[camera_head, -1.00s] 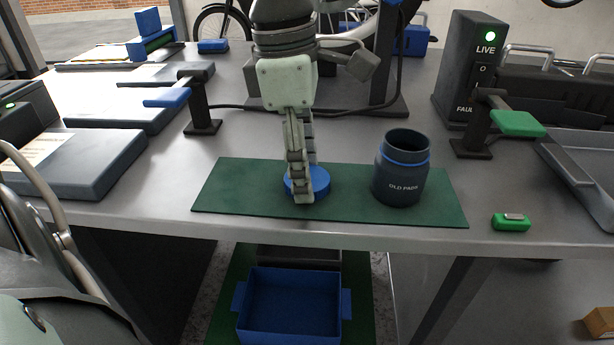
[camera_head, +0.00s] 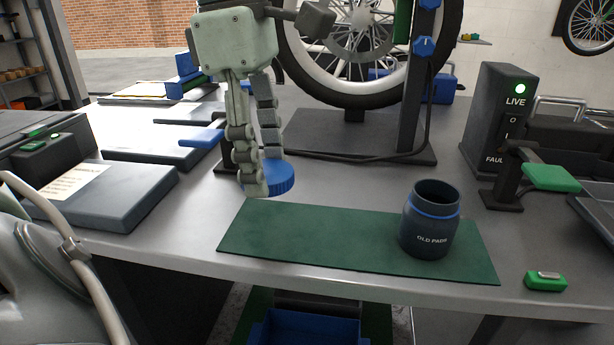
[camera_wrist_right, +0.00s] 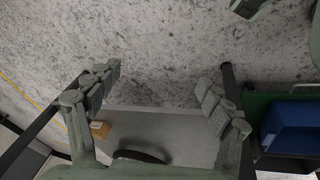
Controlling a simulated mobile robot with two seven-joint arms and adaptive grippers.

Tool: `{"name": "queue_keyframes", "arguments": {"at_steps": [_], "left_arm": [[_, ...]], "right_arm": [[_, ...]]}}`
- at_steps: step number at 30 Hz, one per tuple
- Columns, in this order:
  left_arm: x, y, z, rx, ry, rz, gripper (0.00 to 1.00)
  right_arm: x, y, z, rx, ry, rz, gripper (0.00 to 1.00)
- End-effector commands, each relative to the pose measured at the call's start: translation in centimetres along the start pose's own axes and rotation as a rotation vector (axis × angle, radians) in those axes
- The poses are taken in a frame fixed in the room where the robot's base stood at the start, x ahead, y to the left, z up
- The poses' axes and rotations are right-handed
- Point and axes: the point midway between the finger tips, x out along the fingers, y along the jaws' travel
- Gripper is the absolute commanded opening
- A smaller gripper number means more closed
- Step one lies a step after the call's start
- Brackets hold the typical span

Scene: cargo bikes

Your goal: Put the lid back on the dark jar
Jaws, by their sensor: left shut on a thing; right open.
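The dark jar (camera_head: 430,222), marked "OLD PADS" with a blue band near its rim, stands upright and open on the right part of the green mat (camera_head: 330,240). The blue round lid (camera_head: 279,178) is held by my left gripper (camera_head: 263,180), which is shut on it. The lid is raised above the mat's left part, to the left of the jar and apart from it. The gripper's fingers hide part of the lid. My right gripper (camera_wrist_right: 165,95) is open and empty in the right wrist view, over the floor, away from the jar.
A small green object (camera_head: 545,281) lies right of the mat near the table edge. A black box with a "LIVE" light (camera_head: 499,115) and a green-handled clamp (camera_head: 550,177) stand at right. A wheel stand is behind. A blue bin (camera_head: 310,328) is below the table.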

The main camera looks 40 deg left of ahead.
Motion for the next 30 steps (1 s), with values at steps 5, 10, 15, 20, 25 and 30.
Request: {"name": "queue_keyframes", "arguments": {"at_steps": [5, 10, 15, 20, 25, 30], "left_arm": [[-1.5, -0.7, -1.8, 0.001, -0.005, 0.002, 0.43], [-2.2, -1.1, -2.7, 0.001, -0.002, 0.001, 0.43], [-2.4, -1.2, -3.0, 0.001, 0.0, -0.001, 0.43], [-2.4, -1.2, -3.0, 0.001, 0.0, -0.001, 0.43], [-2.4, -1.2, -3.0, 0.0, 0.0, -0.001, 0.43], [-2.4, -1.2, -3.0, 0.0, 0.0, -0.001, 0.43]], "right_arm": [[-0.8, -0.1, -0.4, 0.003, 0.013, 0.001, 0.8], [-1.5, 0.0, -0.3, 0.005, 0.014, 0.001, 0.8], [-1.6, -0.1, 0.2, 0.004, 0.003, 0.002, 0.8], [-1.6, 0.0, 0.2, 0.004, 0.002, 0.002, 0.8], [-1.6, 0.0, 0.1, 0.005, 0.005, 0.003, 0.81], [-1.6, 0.1, -0.2, 0.005, 0.011, 0.004, 0.81]]}}
